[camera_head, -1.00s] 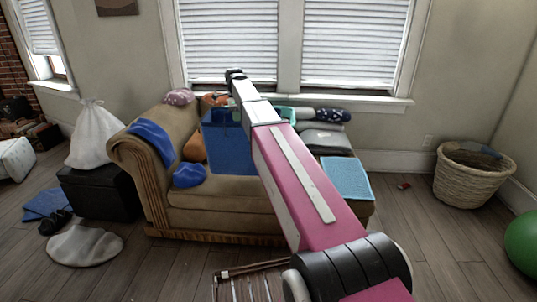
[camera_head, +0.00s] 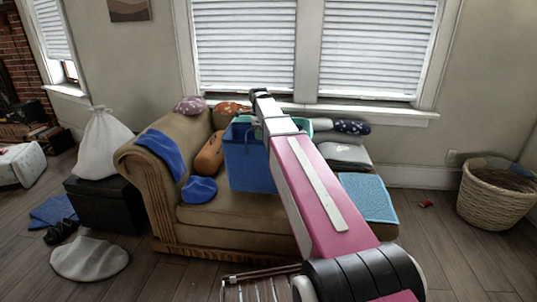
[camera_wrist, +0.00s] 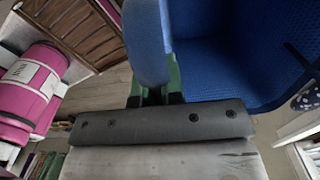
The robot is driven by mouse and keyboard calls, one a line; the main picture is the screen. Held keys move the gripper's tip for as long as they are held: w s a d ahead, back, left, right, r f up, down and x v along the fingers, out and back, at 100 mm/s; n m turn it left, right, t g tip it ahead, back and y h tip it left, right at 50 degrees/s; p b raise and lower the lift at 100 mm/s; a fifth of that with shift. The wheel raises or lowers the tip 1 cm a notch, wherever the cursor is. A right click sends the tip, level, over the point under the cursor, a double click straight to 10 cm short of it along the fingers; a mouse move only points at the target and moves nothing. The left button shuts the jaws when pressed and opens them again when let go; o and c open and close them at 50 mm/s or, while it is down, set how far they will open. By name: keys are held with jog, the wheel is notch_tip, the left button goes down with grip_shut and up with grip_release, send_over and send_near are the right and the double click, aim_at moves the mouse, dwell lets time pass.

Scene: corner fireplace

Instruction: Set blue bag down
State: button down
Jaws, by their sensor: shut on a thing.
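The blue bag (camera_head: 248,168) is upright at the sofa (camera_head: 235,215), over the middle of the seat. I cannot tell whether its base rests on the cushion or hangs just above it. My gripper, at the far end of my pink and white arm, is at the bag's top, its fingertips hidden in the head view. In the wrist view, my gripper (camera_wrist: 154,92) is shut on a blue strip at the bag's edge, and the textured blue bag (camera_wrist: 235,70) fills the upper right. My arm hides the bag's right side in the head view.
An orange cushion (camera_head: 209,155) and a dark blue cloth (camera_head: 200,190) lie left of the bag. A light blue mat (camera_head: 367,197) and a grey cushion (camera_head: 345,156) are on the right. A wicker basket (camera_head: 495,195) stands right; a slatted wooden piece (camera_head: 258,290) is in front.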

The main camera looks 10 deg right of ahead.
jog(key=s+d+f, duration=0.2)
jog(key=s+f, duration=0.2)
jog(key=f, duration=0.3)
jog(key=shift+d, duration=0.35)
jog(key=c, duration=1.2)
grip_release()
jog(key=shift+f, duration=0.1)
jog(key=shift+c, duration=0.2)
notch_tip(320, 180, up, 12)
jog(key=shift+s, duration=0.15)
